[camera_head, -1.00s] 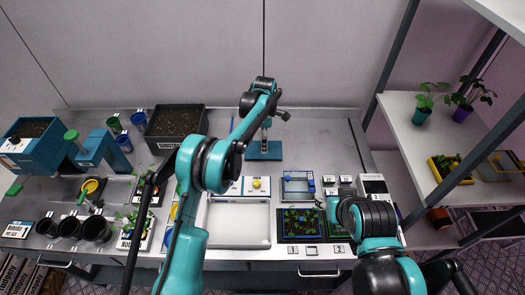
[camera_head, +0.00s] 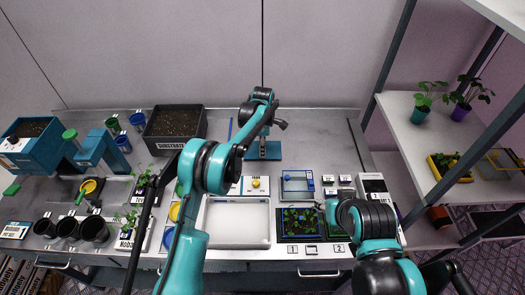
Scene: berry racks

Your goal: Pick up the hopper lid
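No part is clearly marked as the hopper lid. A white plate with a yellow knob (camera_head: 256,184), lying behind the white tray, looks like a lid, but I cannot confirm it. A blue box holding dark soil (camera_head: 33,133) at the far left may be the hopper. My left gripper (camera_head: 281,124) is small and dark, above and right of the blue-based stand at the back centre. It is apart from the knobbed plate, and its finger opening is too small to judge. My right arm comes in at the lower right; its gripper is hidden behind its own links.
A white tray (camera_head: 237,245) lies at front centre. Right of it are a dark berry tray (camera_head: 284,239) and a clear blue-rimmed box (camera_head: 297,194). The blue-based stand (camera_head: 258,157) stands behind. Black pots (camera_head: 95,230) crowd the left. A plant shelf (camera_head: 408,150) borders the right.

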